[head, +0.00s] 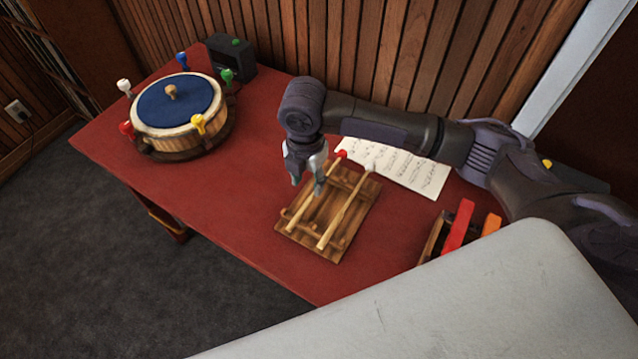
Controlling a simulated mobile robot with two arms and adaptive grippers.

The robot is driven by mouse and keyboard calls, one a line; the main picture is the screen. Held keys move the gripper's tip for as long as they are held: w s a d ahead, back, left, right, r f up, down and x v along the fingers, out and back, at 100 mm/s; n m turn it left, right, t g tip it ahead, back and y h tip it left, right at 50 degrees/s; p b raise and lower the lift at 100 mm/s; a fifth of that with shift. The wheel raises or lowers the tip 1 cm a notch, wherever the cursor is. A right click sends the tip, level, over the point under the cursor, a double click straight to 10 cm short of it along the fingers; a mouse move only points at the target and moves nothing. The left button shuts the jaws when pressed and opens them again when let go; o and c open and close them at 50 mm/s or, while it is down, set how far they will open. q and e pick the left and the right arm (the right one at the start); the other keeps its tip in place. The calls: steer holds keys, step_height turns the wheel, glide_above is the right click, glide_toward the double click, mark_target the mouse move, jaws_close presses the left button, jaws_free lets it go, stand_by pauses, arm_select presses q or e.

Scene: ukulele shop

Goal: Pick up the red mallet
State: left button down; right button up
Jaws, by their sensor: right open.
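The red mallet (310,200) has a thin wooden stick and a small red head. It lies on a wooden rack (327,216) on the red table, its red head at the far end. My right gripper (307,187) points down over the left side of the rack, at the red mallet's stick. It is open, and part of the stick is hidden behind it. I cannot tell whether the fingers touch the stick. A second mallet (347,212) with a white head lies to the right on the same rack. My left gripper is not in view.
A round drum with a blue top (178,104) and coloured knobs stands at the left of the red table (240,210). A dark box (230,56) is behind it. A music sheet (415,172) lies right of the rack. A box with coloured bars (457,227) stands at the right.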

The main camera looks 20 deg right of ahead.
mark_target(311, 197)
step_height(311, 197, down, 2)
steer(key=shift+w+d+f, duration=0.1)
steer(key=f, duration=0.2)
steer(key=f+p, duration=0.1)
steer(key=shift+d+f, duration=0.25)
steer(key=shift+f, duration=0.05)
steer(key=shift+w+f, duration=0.1)
steer(key=shift+f, duration=0.35)
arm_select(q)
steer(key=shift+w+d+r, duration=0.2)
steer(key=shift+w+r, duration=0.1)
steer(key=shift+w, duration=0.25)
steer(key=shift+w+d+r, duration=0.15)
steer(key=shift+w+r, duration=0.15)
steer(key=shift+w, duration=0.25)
arm_select(e)
jaws_close()
